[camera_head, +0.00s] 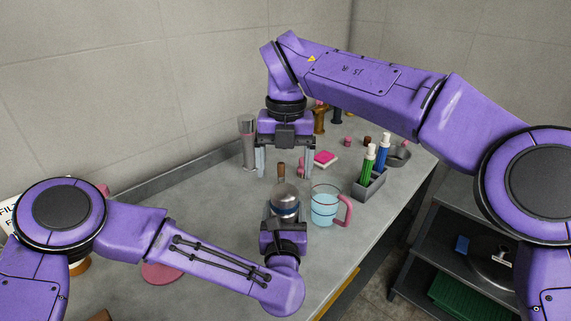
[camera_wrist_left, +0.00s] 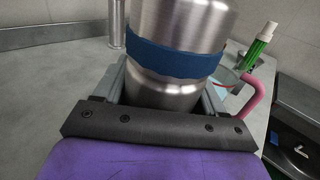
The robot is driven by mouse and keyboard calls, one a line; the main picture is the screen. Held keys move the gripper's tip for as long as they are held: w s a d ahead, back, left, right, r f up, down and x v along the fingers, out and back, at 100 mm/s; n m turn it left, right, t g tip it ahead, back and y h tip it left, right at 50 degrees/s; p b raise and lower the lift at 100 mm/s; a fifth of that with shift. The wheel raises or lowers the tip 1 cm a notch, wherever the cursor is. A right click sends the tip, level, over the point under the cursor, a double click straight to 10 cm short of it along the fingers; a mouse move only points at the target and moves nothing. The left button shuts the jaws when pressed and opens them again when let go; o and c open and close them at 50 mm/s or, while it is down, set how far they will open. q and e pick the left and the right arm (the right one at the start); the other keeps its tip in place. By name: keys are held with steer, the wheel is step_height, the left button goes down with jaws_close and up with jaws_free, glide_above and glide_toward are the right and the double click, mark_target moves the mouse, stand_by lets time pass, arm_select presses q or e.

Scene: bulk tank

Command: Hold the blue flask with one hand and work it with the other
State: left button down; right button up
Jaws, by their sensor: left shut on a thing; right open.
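In the left wrist view the flask (camera_wrist_left: 178,50) fills the upper middle, between the fingers of the left gripper (camera_wrist_left: 165,88). My right gripper (camera_head: 287,172) points down from above, its two fingers spread wide apart. The flask's top is outside the wrist view.
A glass mug (camera_head: 325,208) with blue liquid and a pink handle stands right of the flask. A grey holder (camera_head: 369,188) carries green and blue bottles. A silver cylinder (camera_head: 247,145) stands behind left. Bare counter (camera_head: 195,195) lies left.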

mark_target(282, 192)
steer(key=m, duration=0.9)
steer(key=shift+r, duration=0.1)
steer(key=m, duration=0.7)
steer(key=shift+d+m, duration=0.1)
steer(key=shift+m, duration=0.6)
step_height(282, 192, down, 8)
steer(key=shift+f, duration=0.1)
steer(key=c, duration=1.1)
steer(key=shift+o, duration=0.2)
steer(key=n, duration=1.5)
steer(key=shift+a+r+n, duration=0.2)
steer(key=shift+n, duration=0.1)
steer(key=n, duration=0.9)
steer(key=shift+a, duration=0.1)
steer(key=n, duration=0.3)
steer(key=shift+s, duration=0.1)
steer(key=n, duration=0.5)
steer(key=shift+s+a+n, duration=0.1)
steer(key=shift+n, duration=0.2)
steer(key=n, duration=0.2)
steer(key=shift+n, duration=0.4)
